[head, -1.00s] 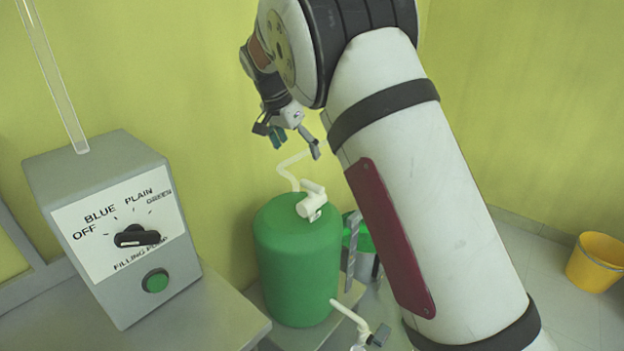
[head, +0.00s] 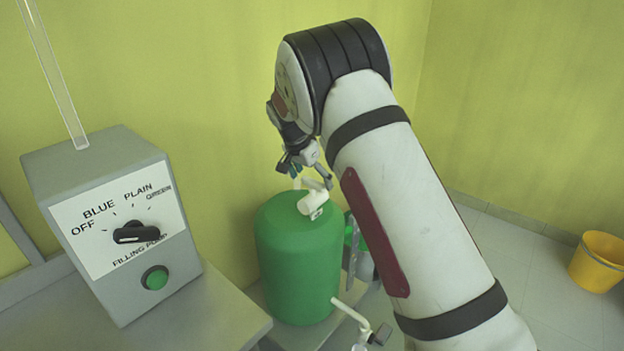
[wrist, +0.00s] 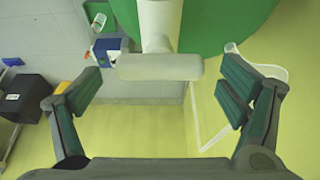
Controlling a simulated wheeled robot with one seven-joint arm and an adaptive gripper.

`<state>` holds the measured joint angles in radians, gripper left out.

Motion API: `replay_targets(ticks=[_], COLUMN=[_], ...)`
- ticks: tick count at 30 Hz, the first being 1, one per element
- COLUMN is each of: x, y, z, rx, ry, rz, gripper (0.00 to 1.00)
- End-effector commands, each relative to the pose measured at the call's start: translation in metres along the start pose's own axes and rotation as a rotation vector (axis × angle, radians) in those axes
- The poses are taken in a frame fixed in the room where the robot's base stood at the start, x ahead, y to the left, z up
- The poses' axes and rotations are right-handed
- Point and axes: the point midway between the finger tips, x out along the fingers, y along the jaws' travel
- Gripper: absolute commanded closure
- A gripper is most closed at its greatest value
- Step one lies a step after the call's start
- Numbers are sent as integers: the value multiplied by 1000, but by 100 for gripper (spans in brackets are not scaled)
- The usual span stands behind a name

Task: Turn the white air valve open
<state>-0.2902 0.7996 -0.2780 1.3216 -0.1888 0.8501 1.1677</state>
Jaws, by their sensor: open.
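The white air valve (head: 313,203) sits on top of the green tank (head: 298,262). In the wrist view the valve's white crossbar (wrist: 160,67) lies level between my two fingers, toward their tips, with a thicker white stem running up from it over the green tank top (wrist: 225,22). My gripper (head: 308,180) is just above the tank top, close to the valve; it also shows in the wrist view (wrist: 165,88). It is open, with a gap on each side of the crossbar. In the head view the fingers partly cover the thin white pipe beside the valve.
A grey control box (head: 112,225) with a black selector knob and green button stands on the left table. A second white valve (head: 352,318) is low at the front of the tank. A yellow bucket (head: 598,262) is on the floor at right. The wall is close behind.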

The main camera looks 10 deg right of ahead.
Motion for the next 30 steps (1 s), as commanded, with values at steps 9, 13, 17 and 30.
replay_targets(ticks=[9,13,17,30], x=[2,2,2,3], y=[0,0,0,2], z=[0,0,0,0], rx=[0,0,0,-87], ry=[0,0,-1,-2], rz=[0,0,0,-34], gripper=[12,42,58,58])
